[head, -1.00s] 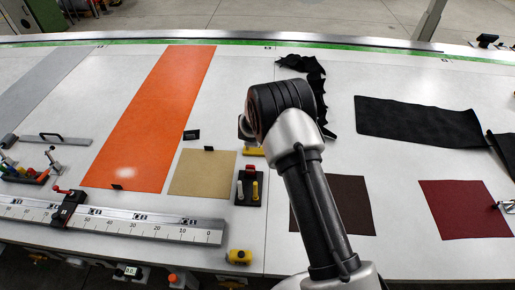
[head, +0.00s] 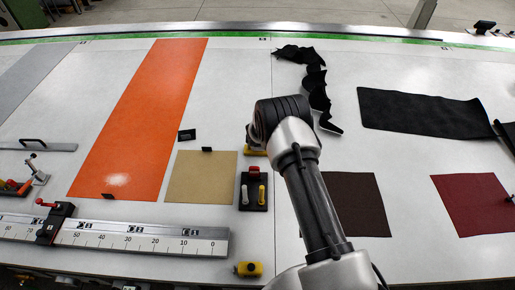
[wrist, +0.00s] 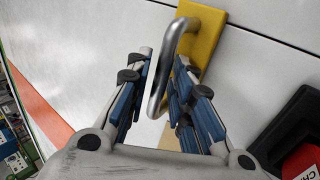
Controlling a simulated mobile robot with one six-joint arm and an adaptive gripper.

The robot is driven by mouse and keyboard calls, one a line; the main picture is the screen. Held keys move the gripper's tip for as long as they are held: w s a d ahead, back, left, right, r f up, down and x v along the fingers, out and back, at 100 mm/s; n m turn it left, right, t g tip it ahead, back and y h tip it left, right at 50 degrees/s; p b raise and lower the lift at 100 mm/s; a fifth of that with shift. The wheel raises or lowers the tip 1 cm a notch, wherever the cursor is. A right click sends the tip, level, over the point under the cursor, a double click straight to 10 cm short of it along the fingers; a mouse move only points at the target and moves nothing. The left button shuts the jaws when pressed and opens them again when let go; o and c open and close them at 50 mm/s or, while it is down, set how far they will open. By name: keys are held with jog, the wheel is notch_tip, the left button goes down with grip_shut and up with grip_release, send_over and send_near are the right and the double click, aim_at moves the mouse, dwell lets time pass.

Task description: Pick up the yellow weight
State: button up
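The yellow weight (wrist: 205,35) is a yellow block with a bent steel handle (wrist: 160,75) in the wrist view. My gripper (wrist: 164,72) is open, with one blue-padded finger on each side of the handle. A gap shows between the left finger and the handle; the right finger is close to the handle and the block, and I cannot tell whether it touches. In the head view only an edge of the yellow weight (head: 254,153) shows, beneath my arm, which hides the rest and my gripper.
A black stand with a red top (head: 253,190) is close in front of the weight; its red part (wrist: 302,162) shows at lower right in the wrist view. A tan sheet (head: 202,178) lies left, a dark brown sheet (head: 355,205) right. A yellow cylinder (head: 248,269) lies at the front edge.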

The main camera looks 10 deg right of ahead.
jog(key=shift+w+f, duration=0.15)
jog(key=shift+s+d+r, duration=0.15)
jog(key=shift+s+r, duration=0.05)
jog(key=shift+s, duration=0.05)
grip_shut()
jog(key=shift+w, duration=0.1)
dwell(0.4)
jog(key=shift+w+r, duration=0.1)
